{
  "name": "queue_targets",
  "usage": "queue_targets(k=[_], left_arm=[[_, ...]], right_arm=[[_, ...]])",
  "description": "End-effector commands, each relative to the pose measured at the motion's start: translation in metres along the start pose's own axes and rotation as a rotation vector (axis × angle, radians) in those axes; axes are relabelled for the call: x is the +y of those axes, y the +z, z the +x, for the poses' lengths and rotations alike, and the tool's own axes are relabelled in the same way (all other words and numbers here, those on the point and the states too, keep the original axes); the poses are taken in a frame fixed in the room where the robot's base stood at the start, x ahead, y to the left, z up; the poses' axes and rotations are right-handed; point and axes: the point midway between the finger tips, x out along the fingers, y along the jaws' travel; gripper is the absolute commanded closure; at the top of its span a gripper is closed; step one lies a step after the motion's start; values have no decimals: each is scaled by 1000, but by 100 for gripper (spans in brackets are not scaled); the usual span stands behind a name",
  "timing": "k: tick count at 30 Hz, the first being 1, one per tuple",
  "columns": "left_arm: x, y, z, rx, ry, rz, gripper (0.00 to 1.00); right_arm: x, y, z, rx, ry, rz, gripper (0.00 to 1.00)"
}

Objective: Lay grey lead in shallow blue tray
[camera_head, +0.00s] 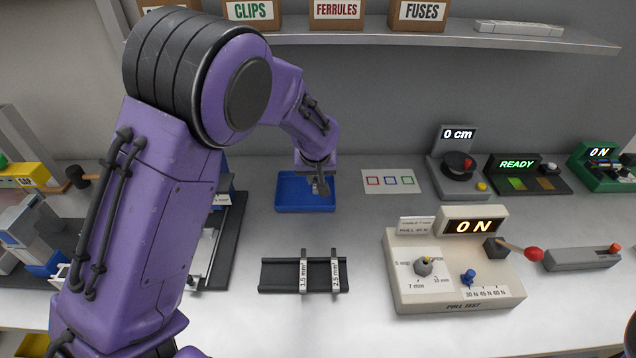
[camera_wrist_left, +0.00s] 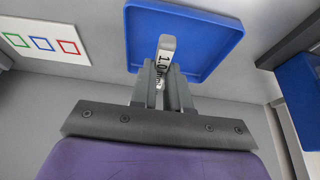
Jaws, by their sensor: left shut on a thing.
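The shallow blue tray (camera_head: 290,196) lies on the bench behind the black rack; it also shows in the left wrist view (camera_wrist_left: 212,38). My left gripper (camera_head: 320,188) is over the tray's right part, pointing down. In the left wrist view its fingers (camera_wrist_left: 165,88) are shut on a grey lead (camera_wrist_left: 167,45) with a white label, partly readable as "1.0". The lead's end sticks out past the fingers, over the tray. I cannot tell whether the lead touches the tray floor. My right gripper is not in view.
A black rack (camera_head: 275,276) holds two grey pieces marked 1.5 mm (camera_head: 303,272) and 2.5 mm (camera_head: 336,272). A pull-test box (camera_head: 455,265) stands to the right. A card with coloured squares (camera_head: 391,181) lies right of the tray. The bench between tray and rack is clear.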

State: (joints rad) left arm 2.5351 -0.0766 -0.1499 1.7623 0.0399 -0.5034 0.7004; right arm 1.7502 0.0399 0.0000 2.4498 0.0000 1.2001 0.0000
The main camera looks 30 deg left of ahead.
Motion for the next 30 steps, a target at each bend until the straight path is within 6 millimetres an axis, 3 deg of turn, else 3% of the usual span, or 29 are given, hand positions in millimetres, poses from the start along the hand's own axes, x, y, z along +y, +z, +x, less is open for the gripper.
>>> queue_targets(k=[3,9,14,26,27,29,30], left_arm=[[1,-7,31,-6,-2,2,100],[2,-16,60,-4,-1,2,100],[2,-6,82,-5,-2,5,100],[2,-2,92,-2,0,3,100],[2,-2,92,-2,0,3,78],[2,-2,91,-2,0,3,59],[2,-2,91,-2,0,3,59]], right_arm=[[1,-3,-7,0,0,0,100],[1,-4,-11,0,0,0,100],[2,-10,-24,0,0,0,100],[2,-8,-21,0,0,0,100],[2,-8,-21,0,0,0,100],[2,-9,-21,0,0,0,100],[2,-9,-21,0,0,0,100]])
